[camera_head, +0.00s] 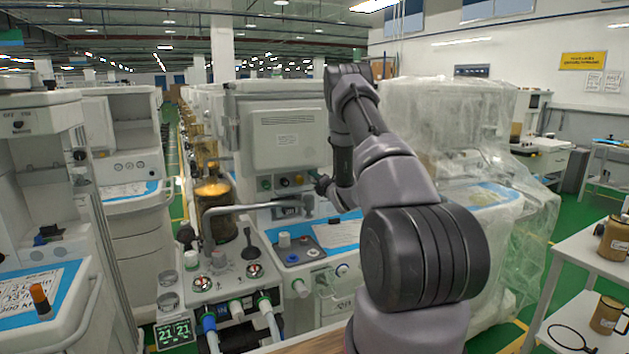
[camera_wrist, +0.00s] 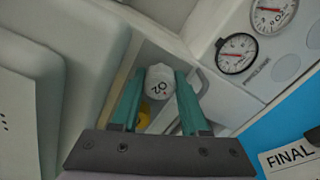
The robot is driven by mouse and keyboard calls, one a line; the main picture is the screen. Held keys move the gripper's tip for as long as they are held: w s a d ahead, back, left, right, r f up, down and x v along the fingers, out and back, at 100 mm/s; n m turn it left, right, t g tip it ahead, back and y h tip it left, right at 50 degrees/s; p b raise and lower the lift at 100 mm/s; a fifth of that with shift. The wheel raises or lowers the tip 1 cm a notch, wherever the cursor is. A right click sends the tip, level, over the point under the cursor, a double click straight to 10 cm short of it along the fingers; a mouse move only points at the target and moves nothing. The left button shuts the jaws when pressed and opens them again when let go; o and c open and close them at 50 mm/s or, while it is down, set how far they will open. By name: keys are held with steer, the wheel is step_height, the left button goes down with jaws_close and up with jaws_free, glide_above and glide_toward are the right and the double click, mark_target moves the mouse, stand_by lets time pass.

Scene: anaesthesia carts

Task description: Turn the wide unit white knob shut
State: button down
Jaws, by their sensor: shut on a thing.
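The white knob (camera_wrist: 160,82), marked O2, sits between the two teal fingers of my gripper (camera_wrist: 157,75) in the wrist view. My gripper is shut on it, with a finger on each side. Part of the knob's lower end is hidden. In the head view the end of my arm reaches the front of the middle cart (camera_head: 287,140), below its large upper panel. There the knob and the fingertips cannot be made out clearly.
A yellow part (camera_wrist: 144,116) shows behind the fingers. Two round gauges (camera_wrist: 237,53) are to the right of the knob. A plastic-wrapped unit (camera_head: 450,130) is to the right.

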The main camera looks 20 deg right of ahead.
steer(key=m, duration=0.4)
steer(key=shift+f+m, duration=0.1)
steer(key=shift+m, duration=0.2)
steer(key=m, duration=0.4)
steer(key=shift+m, duration=0.3)
steer(key=m, duration=0.4)
steer(key=shift+m, duration=0.3)
steer(key=m, duration=0.3)
steer(key=shift+m, duration=0.3)
steer(key=m, duration=0.3)
steer(key=shift+m, duration=0.3)
steer(key=m, duration=0.3)
steer(key=shift+f+m, duration=0.1)
steer(key=shift+m, duration=0.3)
steer(key=m, duration=0.3)
steer(key=shift+a+m, duration=0.1)
steer(key=shift+m, duration=1.9)
